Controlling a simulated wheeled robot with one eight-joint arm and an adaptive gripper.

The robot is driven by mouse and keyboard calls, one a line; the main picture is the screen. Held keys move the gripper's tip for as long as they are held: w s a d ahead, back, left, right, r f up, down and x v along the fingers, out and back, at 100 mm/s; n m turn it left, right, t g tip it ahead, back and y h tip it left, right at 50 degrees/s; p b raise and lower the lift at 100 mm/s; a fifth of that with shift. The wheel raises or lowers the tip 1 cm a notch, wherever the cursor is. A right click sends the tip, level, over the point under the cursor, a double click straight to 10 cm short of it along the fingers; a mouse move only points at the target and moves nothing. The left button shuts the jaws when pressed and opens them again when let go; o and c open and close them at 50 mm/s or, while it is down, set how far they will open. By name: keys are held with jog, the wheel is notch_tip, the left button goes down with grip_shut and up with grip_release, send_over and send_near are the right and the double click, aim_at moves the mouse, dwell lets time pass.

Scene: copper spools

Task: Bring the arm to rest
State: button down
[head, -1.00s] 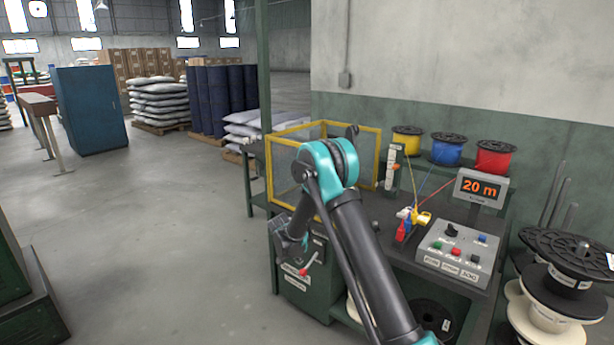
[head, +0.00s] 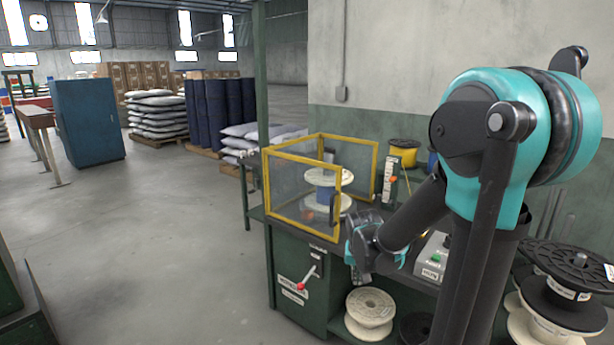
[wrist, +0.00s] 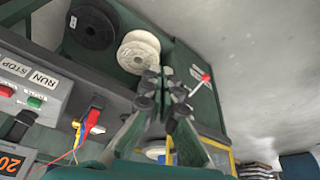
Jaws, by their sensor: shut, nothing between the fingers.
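My gripper (head: 360,283) is in the head view in front of the green workbench, near the front edge of its top and right of the red-knobbed lever. It points downward and holds nothing. In the wrist view my gripper (wrist: 168,78) shows its fingertips close together, shut, over the bench front. My arm's large teal elbow fills the right of the head view and hides much of the bench top and the wall spools.
A yellow-framed clear guard (head: 321,207) on the bench encloses a spool with blue winding (head: 327,190). The red lever (head: 307,280) sticks out of the bench front. White spools (head: 370,308) sit on the lower shelf; black and white spools (head: 562,285) stack at right.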

jog(key=s+d+f+n, duration=0.1)
jog(key=s, duration=0.7)
jog(key=s+d+f+n, duration=0.1)
jog(key=s+d, duration=0.1)
jog(key=s, duration=0.6)
jog(key=shift+d+y, duration=0.3)
jog(key=shift+y, duration=0.1)
jog(key=c, duration=2.3)
grip_release()
jog(key=shift+w, duration=0.1)
